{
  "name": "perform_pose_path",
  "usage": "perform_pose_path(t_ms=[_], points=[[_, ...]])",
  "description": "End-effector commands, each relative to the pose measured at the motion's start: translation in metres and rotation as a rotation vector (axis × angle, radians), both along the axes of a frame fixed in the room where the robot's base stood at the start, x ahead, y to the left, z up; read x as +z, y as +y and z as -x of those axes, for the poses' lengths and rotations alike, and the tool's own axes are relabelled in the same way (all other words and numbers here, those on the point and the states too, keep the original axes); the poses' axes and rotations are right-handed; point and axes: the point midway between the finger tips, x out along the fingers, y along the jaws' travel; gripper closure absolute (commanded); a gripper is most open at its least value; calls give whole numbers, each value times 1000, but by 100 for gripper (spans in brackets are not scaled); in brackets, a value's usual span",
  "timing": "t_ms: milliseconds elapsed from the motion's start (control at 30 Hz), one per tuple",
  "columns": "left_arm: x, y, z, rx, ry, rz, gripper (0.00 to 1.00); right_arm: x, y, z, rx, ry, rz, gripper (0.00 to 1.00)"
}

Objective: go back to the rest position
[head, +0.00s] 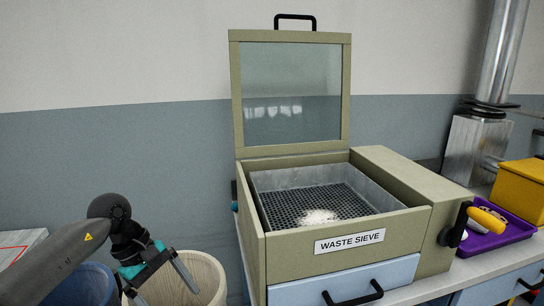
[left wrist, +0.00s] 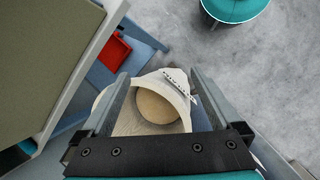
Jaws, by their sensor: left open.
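My left gripper (head: 168,294) is at the lower left of the head view, open, with its fingers pointing down over a cream bin (head: 207,268). In the left wrist view the gripper (left wrist: 160,74) has its two fingers spread wide with nothing between them. The cream bin (left wrist: 122,121) with a label strip lies below and beyond the fingers. Its round interior looks bare. My right gripper is not in view.
The waste sieve (head: 290,263) stands right of my left gripper with its glazed lid (head: 291,95) raised. White fluff (head: 319,216) lies on its mesh. A blue bin (head: 90,285) is beneath my left arm. A purple tray (head: 506,232) and yellow box (head: 524,187) are at right.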

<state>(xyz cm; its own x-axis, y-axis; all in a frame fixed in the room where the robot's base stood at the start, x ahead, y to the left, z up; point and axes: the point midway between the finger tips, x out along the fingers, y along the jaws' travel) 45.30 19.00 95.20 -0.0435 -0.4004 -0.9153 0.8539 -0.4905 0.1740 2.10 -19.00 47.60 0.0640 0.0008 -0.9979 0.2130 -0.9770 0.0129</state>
Motion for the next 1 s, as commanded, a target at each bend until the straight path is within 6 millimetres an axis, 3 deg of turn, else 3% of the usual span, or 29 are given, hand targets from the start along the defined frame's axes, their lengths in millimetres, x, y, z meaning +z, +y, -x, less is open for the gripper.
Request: perform_pose_path(t_ms=[133, 233, 333, 467, 567, 667, 733, 767, 867, 1000], points=[[-27, -58, 1, 265, 160, 308, 3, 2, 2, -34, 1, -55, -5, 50], [-43, -93, -5, 526, 332, 548, 3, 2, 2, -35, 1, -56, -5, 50], [-61, -113, -17, 855, 561, 789, 3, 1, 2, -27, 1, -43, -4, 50], [-100, -108, -33, 1309, 881, 1044, 3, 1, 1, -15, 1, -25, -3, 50], [-149, -89, -33, 1681, 1137, 1200, 3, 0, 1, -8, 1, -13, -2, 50], [-213, -60, -14, 2084, 1389, 1329, 3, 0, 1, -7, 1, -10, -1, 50], [-257, -41, 10, 2339, 1530, 1391, 3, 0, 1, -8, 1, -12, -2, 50], [-274, -34, 22, -2301, -1492, -1332, 3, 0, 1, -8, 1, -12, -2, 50], [-330, -13, 71, -2091, -1299, -1104, 3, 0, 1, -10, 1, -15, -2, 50], [-394, 4, 155, -1826, -1038, -850, 3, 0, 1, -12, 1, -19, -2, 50]])
